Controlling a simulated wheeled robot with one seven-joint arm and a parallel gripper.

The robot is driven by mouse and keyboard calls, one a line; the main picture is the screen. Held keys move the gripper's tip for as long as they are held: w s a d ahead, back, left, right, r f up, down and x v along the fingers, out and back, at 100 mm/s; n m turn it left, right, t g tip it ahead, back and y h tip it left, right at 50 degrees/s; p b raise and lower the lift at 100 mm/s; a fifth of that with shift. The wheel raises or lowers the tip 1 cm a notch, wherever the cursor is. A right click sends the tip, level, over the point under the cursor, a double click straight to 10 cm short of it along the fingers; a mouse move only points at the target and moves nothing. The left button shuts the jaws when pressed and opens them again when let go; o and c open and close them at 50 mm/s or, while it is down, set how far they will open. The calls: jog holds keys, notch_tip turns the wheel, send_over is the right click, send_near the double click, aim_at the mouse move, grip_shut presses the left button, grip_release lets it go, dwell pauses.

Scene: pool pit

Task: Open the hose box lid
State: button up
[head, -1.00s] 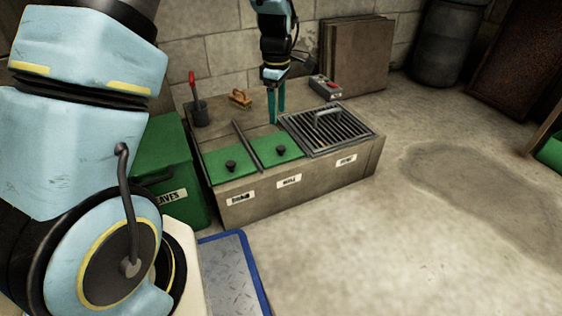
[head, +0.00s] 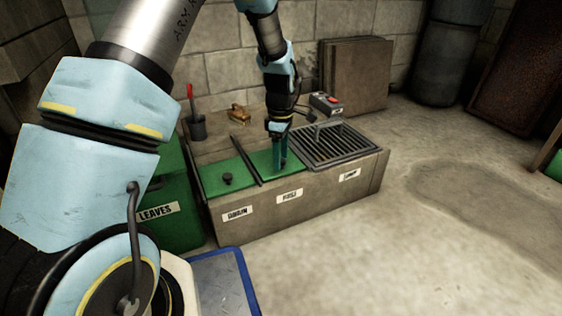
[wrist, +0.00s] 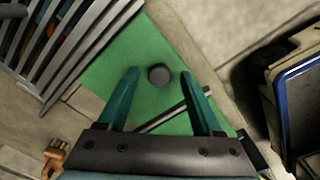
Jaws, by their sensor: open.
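The hose box lid (head: 258,158) is the green middle panel of the long stone-coloured box, above a label (head: 289,195) that seems to read HOSE. It lies flat and closed. My gripper (head: 281,164) points down over it, fingers low near its surface. In the wrist view, the lid (wrist: 115,80) carries a dark round knob (wrist: 159,76). The knob shows between the two teal fingertips of my gripper (wrist: 161,75), with gaps on both sides. The fingers are open and hold nothing. In the head view they hide the knob; whether they touch the lid I cannot tell.
A second green lid (head: 222,178) with a knob lies left, past a dark bar (head: 247,160). A metal grate (head: 338,148) lies right. A dark pot (head: 197,128), a brush (head: 238,113) and a switch box (head: 326,105) stand behind. The floor (head: 400,255) at right is clear.

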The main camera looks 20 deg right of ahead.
grip_shut()
dwell(0.6)
dwell(0.9)
